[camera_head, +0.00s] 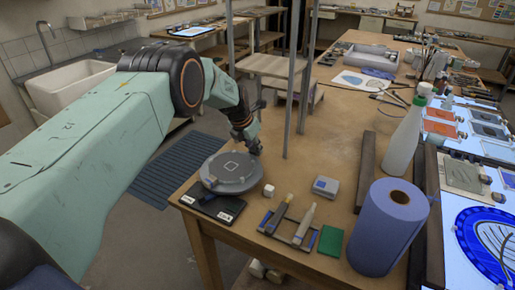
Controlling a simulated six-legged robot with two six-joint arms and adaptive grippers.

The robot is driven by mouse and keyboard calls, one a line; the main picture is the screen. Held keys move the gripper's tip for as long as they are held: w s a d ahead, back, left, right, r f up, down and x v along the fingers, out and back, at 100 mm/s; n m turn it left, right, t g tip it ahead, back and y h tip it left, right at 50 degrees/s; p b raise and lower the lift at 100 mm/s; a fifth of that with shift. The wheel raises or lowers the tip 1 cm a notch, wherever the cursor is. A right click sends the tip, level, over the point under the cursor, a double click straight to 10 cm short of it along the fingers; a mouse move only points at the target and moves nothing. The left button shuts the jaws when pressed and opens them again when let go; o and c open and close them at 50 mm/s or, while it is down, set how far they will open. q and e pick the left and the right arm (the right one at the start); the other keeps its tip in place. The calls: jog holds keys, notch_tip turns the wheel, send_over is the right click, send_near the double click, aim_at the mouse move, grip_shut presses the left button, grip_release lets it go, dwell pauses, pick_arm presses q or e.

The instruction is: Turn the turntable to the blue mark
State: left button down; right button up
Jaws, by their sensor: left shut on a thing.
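The turntable (222,182) is a round grey disc with a pale square outline on top, near the left front corner of the wooden table. My left gripper (256,151) comes down from above at the disc's far right edge. Its fingers are shut at that edge, seemingly on a part of the turntable; the exact contact is too small to see. A dark board (229,207) with small white labels lies at the disc's front edge. I cannot clearly make out a blue mark. My right gripper is not in view.
A tool rack (289,222), a grey-blue box (326,187), a green pad (331,241), a blue paper roll (388,228) and a spray bottle (406,140) stand farther right. Metal posts (292,80) rise behind the gripper.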

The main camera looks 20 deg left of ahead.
pick_arm(q)
jog(key=shift+w+a+r+n+y, duration=0.15)
jog(key=shift+w+a+n+y, duration=0.1)
jog(key=shift+a+n, duration=0.25)
jog(key=shift+w+a+r+n+y, duration=0.15)
jog(key=shift+w+a+n, duration=0.05)
jog(key=shift+a+n, duration=0.3)
jog(key=shift+a, duration=0.1)
jog(key=c, duration=1.6)
grip_release()
jog(key=o, duration=0.4)
jog(key=shift+s+f, duration=0.2)
jog(key=shift+r, duration=0.1)
jog(key=v, duration=1.2)
jog(key=shift+s, duration=0.2)
